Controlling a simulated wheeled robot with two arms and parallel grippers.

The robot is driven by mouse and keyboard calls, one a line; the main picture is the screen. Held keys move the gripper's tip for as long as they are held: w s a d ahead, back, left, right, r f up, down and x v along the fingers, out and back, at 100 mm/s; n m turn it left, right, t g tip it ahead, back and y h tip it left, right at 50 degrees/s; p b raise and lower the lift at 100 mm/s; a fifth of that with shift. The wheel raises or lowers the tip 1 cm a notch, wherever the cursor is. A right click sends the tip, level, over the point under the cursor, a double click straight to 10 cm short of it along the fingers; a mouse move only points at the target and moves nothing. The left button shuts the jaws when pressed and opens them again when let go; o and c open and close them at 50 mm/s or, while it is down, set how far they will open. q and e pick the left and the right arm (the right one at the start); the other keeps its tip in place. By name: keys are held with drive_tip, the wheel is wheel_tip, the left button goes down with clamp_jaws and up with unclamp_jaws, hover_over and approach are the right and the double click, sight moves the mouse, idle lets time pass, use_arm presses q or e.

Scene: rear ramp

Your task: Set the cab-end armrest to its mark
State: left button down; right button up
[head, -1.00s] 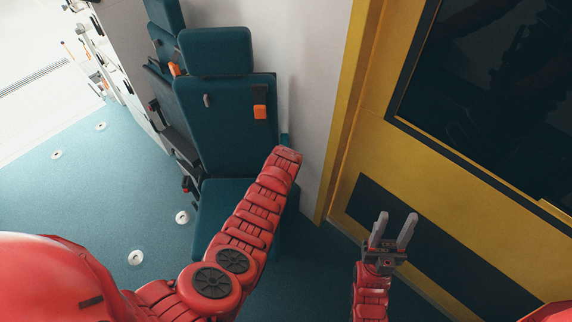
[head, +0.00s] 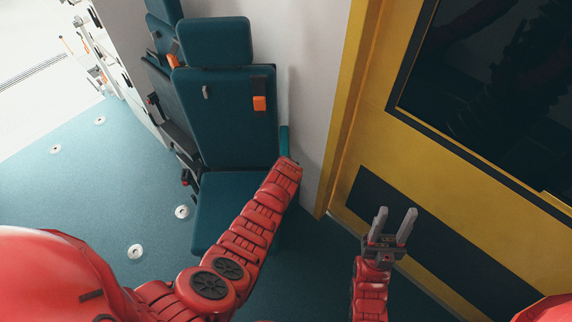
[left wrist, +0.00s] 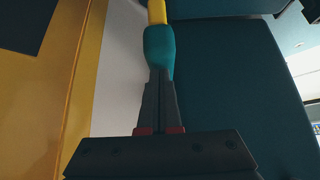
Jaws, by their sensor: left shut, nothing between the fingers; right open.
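The teal armrest (head: 284,140) stands close to upright along the right side of the nearest teal seat, beside the pale wall. In the left wrist view the armrest (left wrist: 158,50) is straight ahead of my left gripper (left wrist: 158,75), with a yellow piece (left wrist: 157,12) at its far end. My left gripper is shut with nothing held, its fingertips at or just short of the armrest; I cannot tell if they touch. In the head view my left wrist hides its fingers and the armrest's lower part. My right gripper (head: 393,222) is open and empty before the yellow bulkhead.
The nearest seat (head: 225,115) has an orange buckle (head: 259,103) on its backrest. More seats (head: 160,45) stand behind it along the wall. The yellow bulkhead (head: 360,130) with a dark window closes the right. The blue floor (head: 95,165) at left is open, with round anchor fittings.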

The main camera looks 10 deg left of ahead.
use_arm(q)
drive_tip(key=shift+s+f+b, duration=0.25)
drive_tip(key=shift+f+b, duration=0.5)
drive_tip(key=shift+f, duration=0.2)
drive_tip(key=shift+s+f+b, duration=0.2)
drive_tip(key=shift+f+b, duration=0.55)
drive_tip(key=shift+f, duration=0.2)
drive_tip(key=shift+s+f, duration=0.1)
drive_tip(key=shift+s, duration=0.05)
